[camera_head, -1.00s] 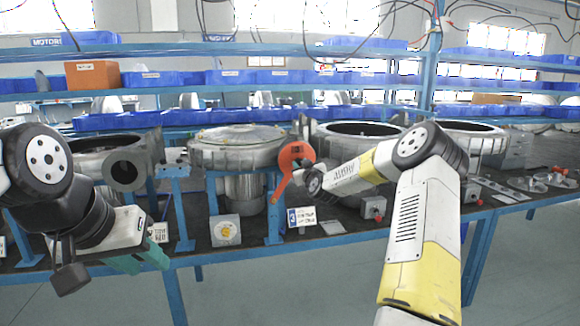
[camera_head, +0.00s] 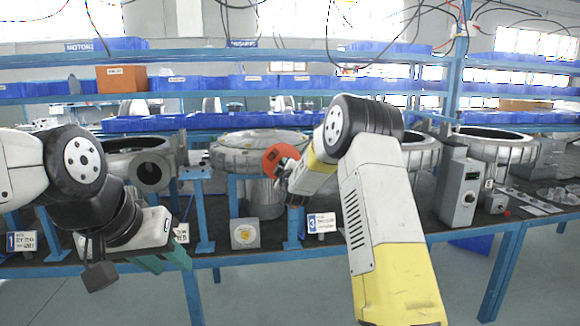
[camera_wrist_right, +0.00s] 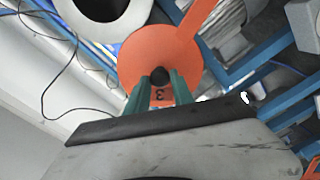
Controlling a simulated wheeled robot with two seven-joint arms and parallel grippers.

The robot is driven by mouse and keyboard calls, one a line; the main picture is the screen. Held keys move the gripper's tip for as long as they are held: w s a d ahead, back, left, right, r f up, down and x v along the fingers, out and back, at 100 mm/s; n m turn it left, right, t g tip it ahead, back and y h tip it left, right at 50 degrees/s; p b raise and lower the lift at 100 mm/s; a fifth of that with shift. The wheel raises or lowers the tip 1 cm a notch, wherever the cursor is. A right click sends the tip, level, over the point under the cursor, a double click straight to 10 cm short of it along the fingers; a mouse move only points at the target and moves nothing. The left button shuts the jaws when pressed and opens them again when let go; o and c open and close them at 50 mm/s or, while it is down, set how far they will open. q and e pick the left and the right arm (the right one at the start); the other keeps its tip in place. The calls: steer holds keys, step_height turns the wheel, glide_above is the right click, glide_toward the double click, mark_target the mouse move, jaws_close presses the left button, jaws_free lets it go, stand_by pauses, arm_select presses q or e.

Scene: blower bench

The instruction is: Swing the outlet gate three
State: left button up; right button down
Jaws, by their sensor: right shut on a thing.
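The orange outlet gate three (camera_head: 280,158) is a round disc with an arm, partly hidden behind my right wrist in the head view. In the right wrist view the gate (camera_wrist_right: 135,62) carries a "3" and a black knob (camera_wrist_right: 160,77), and its arm runs to the upper right. My right gripper (camera_wrist_right: 160,92) has its green fingers closed on that knob. A pale ring with a dark opening (camera_wrist_right: 100,8) shows beside the disc, partly overlapped by it. My left gripper (camera_head: 163,262) hangs empty at the bench's front, its green fingers apart.
A blower housing (camera_head: 262,145) stands behind the gate. A "3" placard (camera_head: 321,223) and a box with a yellow disc (camera_head: 245,235) are at the bench front. A grey control box (camera_head: 460,195) stands right of my right arm. Another housing (camera_head: 150,172) is at left.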

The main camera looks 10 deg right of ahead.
steer(key=a+f+n, duration=1)
steer(key=a+f, duration=0.1)
steer(key=a, duration=0.1)
steer(key=shift+s+a+f+n, duration=0.25)
steer(key=shift+a+n, duration=0.15)
steer(key=shift+f, duration=0.1)
steer(key=c, duration=1.1)
jaws_free()
steer(key=s, duration=0.7)
steer(key=shift+s+d, duration=0.15)
steer(key=shift+s, duration=0.25)
